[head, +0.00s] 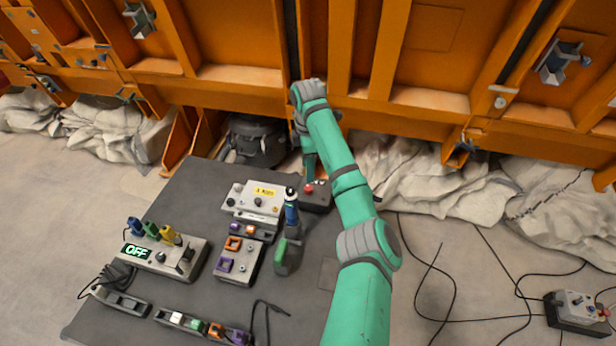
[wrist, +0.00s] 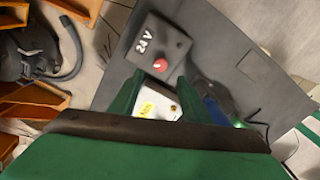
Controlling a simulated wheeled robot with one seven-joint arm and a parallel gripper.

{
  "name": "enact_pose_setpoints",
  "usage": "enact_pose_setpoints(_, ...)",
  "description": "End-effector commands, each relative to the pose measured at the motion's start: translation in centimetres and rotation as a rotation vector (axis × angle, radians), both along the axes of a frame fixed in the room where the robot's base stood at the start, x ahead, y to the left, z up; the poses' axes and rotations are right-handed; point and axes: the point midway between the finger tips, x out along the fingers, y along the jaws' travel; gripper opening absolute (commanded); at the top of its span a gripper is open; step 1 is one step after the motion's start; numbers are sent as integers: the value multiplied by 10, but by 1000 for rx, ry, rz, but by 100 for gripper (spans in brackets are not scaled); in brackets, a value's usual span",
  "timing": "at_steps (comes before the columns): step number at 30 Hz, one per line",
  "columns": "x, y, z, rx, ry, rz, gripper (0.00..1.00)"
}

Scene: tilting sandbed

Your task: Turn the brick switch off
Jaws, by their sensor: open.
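A dark grey box marked 24 V (wrist: 148,42) with a red round knob (wrist: 160,65) lies just ahead of my gripper. The same box (head: 318,200) and red knob (head: 309,188) show in the head view at the table's far right. I cannot tell for certain that this is the brick switch, nor its setting. My gripper (wrist: 156,96) is open, its green fingers apart, with the knob slightly beyond the tips. In the head view the arm hides most of my gripper.
A white control box (head: 255,199) with a yellow label stands left of the 24 V box. A green and blue tool (head: 289,240) stands between them and the front. More switch panels (head: 238,262) cover the table's left. An orange steel wall (head: 250,85) rises behind.

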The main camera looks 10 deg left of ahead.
Motion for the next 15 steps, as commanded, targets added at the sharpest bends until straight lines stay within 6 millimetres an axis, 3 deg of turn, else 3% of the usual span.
enact_pose_setpoints(6,0,1,21,1,-1,1,43)
enact_pose_setpoints(15,0,1,24,1,0,1,43)
